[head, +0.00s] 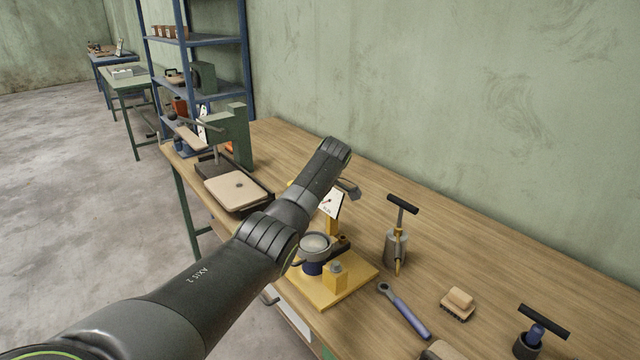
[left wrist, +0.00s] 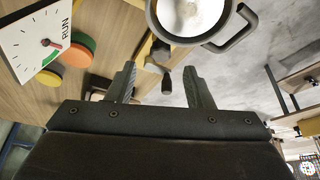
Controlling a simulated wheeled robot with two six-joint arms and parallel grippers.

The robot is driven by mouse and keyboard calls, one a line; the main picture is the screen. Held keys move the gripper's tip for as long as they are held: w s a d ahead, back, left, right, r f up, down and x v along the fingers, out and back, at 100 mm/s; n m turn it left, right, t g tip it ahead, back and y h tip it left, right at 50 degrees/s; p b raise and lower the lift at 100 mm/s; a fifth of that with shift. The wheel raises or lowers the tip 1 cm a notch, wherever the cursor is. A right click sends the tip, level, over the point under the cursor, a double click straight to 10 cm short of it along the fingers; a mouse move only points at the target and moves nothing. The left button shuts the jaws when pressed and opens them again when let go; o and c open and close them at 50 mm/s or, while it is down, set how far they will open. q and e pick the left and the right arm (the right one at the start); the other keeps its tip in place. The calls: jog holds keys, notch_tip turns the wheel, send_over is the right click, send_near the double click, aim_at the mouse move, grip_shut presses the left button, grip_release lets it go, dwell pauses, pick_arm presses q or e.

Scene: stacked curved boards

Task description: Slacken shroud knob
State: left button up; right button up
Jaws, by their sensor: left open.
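A yellow-based machine (head: 352,284) stands on the bench in the head view, with a grey ring-shaped cup (head: 315,246) over a dark blue body. A dark knob (head: 343,243) sticks out beside the cup. In the left wrist view the cup (left wrist: 228,38) with its dark loop handle is at the top. A small dark knob (left wrist: 167,82), likely the shroud knob, shows between the fingers of my left gripper (left wrist: 160,72). The gripper is open; I see no contact, and the depth gap is unclear. In the head view my arm hides part of the machine. My right gripper is out of view.
The bench's back right is clear.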

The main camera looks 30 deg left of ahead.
pick_arm(q)
jog(key=b+v, duration=0.1)
jog(key=v, duration=1.1)
jog(key=shift+r, duration=0.35)
jog(key=shift+d, duration=0.1)
